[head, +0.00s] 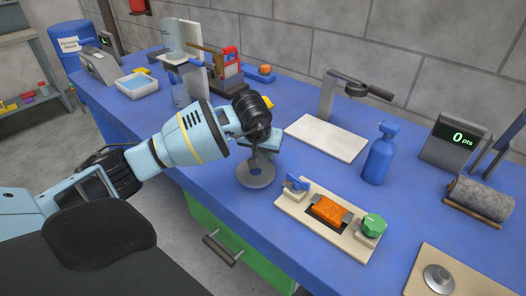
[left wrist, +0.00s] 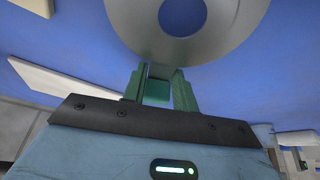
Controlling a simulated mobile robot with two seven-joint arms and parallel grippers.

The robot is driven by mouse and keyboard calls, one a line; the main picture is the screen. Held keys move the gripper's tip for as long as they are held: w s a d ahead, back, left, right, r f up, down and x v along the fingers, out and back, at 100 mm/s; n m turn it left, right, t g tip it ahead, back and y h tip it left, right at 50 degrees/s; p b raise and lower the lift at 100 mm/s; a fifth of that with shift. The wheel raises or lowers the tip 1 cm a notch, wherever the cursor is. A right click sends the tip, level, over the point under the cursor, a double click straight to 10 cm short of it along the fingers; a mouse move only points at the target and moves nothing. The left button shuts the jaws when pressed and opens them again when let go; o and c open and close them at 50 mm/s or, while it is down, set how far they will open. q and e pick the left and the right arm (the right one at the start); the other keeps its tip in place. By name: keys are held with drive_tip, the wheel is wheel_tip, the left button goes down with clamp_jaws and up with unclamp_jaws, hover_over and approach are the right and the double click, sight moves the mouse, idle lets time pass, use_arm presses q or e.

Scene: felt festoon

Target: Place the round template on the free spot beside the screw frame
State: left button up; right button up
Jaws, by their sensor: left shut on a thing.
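The round template is a flat grey ring (head: 245,178) with a hole in its middle. It lies flat, on or just above the blue table top; I cannot tell which. My left gripper (head: 262,152) is shut on the template's far side. The left wrist view shows the ring (left wrist: 140,25) gripped at its edge by the green fingers (left wrist: 158,85). The screw frame is probably the cream board (head: 292,212) with an orange block (head: 328,210), a blue clamp (head: 297,183) and a green knob (head: 373,225). It stands just right of the template. My right gripper is out of view.
A white plate (head: 325,140) with a grey stand lies behind the screw frame. A blue bottle (head: 379,160) stands right of it. A board with a metal disc (head: 438,279) lies at front right. The table's front edge is close to the template, above a green drawer (head: 235,245).

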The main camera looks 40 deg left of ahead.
use_arm(q)
drive_tip(key=shift+f, duration=0.2)
drive_tip(key=shift+f, duration=0.35)
drive_tip(key=shift+f+b, duration=0.2)
drive_tip(key=shift+b, duration=0.1)
